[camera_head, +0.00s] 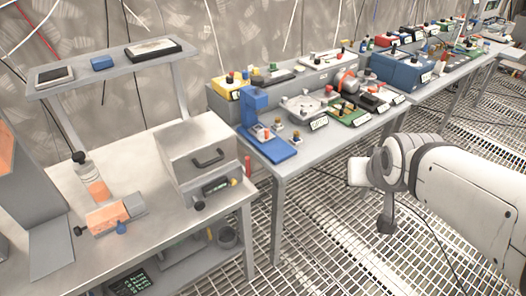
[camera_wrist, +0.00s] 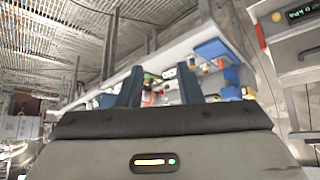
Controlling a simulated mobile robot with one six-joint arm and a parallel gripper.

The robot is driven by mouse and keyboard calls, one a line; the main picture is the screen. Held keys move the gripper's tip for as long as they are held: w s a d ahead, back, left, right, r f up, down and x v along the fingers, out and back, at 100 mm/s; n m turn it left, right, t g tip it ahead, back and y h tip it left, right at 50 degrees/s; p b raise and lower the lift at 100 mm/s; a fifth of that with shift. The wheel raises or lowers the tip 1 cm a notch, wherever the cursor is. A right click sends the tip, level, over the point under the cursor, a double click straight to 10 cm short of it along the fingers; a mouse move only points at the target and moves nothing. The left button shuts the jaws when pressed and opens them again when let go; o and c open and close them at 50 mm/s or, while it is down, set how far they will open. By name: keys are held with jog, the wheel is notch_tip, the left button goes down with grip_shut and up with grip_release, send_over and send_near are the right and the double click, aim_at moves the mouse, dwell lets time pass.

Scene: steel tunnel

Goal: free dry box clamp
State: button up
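A steel box (camera_head: 195,157) with a dark handle stands on the left bench, with a small dark display panel on its lower front. It looks like the dry box, but I cannot tell for sure. I cannot pick out a clamp on it. My gripper shows in the wrist view (camera_wrist: 158,85) with two dark blue fingers standing apart and nothing visible between them. In the head view the end of my arm is at the right, over the floor grating, apart from the benches; the fingers are not clear there.
A raised shelf (camera_head: 80,77) stands behind. A middle bench (camera_head: 310,148) carries a blue stand (camera_head: 256,120) and several devices. Grated floor (camera_head: 325,240) lies open in front.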

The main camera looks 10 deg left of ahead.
jog(key=w+a+f+n+t+y+b, duration=0.3)
jog(key=w+a+f+t+y+b, duration=0.15)
jog(key=w+a+f+b, duration=0.7)
jog(key=n+t+y+b, duration=0.25)
jog(key=y+b, duration=0.35)
jog(key=b, duration=0.8)
send_near(248, 165)
jog(key=x, duration=0.3)
jog(key=shift+n, duration=0.25)
jog(key=b+x, duration=0.1)
jog(key=x, duration=0.6)
jog(key=shift+w+a+f, duration=0.1)
jog(key=shift+w+a, duration=0.05)
jog(key=shift+w, duration=0.2)
jog(key=shift+c, duration=0.5)
grip_shut()
